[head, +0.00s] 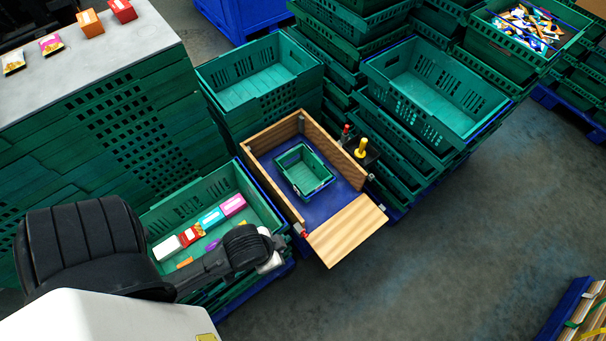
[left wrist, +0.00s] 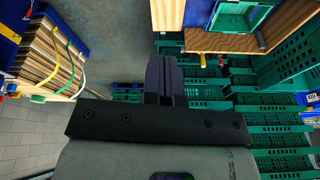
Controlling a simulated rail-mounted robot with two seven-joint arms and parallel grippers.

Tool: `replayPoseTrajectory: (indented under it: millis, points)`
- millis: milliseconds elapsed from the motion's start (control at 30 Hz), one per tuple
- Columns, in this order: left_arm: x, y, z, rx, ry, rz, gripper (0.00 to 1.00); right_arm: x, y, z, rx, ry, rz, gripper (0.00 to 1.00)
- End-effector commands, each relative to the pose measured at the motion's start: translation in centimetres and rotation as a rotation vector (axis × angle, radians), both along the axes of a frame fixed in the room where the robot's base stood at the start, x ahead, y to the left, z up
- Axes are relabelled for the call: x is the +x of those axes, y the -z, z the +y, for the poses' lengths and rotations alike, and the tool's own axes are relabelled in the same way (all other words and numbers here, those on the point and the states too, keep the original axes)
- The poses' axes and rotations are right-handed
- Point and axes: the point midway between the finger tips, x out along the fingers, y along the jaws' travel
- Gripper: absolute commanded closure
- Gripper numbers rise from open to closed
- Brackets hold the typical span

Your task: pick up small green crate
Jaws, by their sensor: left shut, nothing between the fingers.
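The small green crate (head: 303,171) stands empty and upright on the blue floor of a wooden-sided box (head: 338,206), whose near plank side is folded down. The small crate also shows at the top right of the left wrist view (left wrist: 226,18). My left gripper (left wrist: 166,62) is shut and empty in the left wrist view, apart from the small crate. In the head view my left arm reaches over the large green crate of packages, to the lower left of the box; its fingertips cannot be made out there. My right gripper is in neither view.
A large green crate (head: 158,219) holds several colourful packages below left of the box. Tall stacks of green crates (head: 430,85) stand behind and right. A yellow-handled tool (head: 361,147) stands at the box's right edge. Open floor (head: 450,240) lies to the right.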

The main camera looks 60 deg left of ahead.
Motion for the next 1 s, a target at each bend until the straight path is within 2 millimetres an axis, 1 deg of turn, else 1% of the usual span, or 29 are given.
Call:
replayPoseTrajectory:
  millis: [300,900,1000]
  points:
    - [-0.01,0.01,0.05,0.002,0.002,0.001,1.0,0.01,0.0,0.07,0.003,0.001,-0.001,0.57]
    - [-0.01,0.0,0.04,0.001,0.001,0.0,0.44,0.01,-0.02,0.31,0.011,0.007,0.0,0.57]
    - [0.0,0.0,0.03,0.001,0.001,0.0,0.44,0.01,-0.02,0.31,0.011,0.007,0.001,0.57]
